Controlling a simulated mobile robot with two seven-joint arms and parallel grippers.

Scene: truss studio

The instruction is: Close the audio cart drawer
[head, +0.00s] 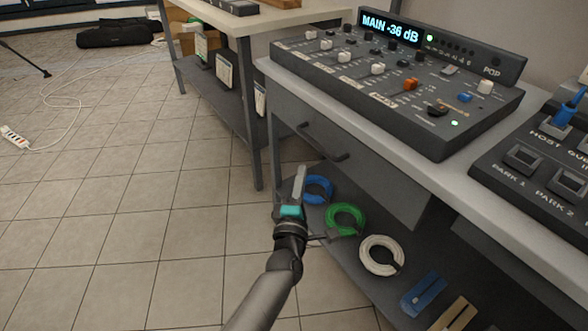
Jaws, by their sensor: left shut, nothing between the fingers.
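The audio cart's grey drawer (370,168) is under the pale cart top (400,133), with a dark bar handle (322,142) across its front. How far the drawer stands out from the cart is hard to tell from this angle. My left gripper (299,172) is shut and empty, its fingers pointing up. In the picture it is just below and left of the handle, apart from it. My right gripper is not in view.
A grey mixer (400,85) stands on the cart top, with a control panel (545,150) to its right. Blue, green (345,218) and white (381,255) cable coils lie on the lower shelf. A second table (262,25) stands behind. The tiled floor at left is mostly clear, with a power strip (14,137).

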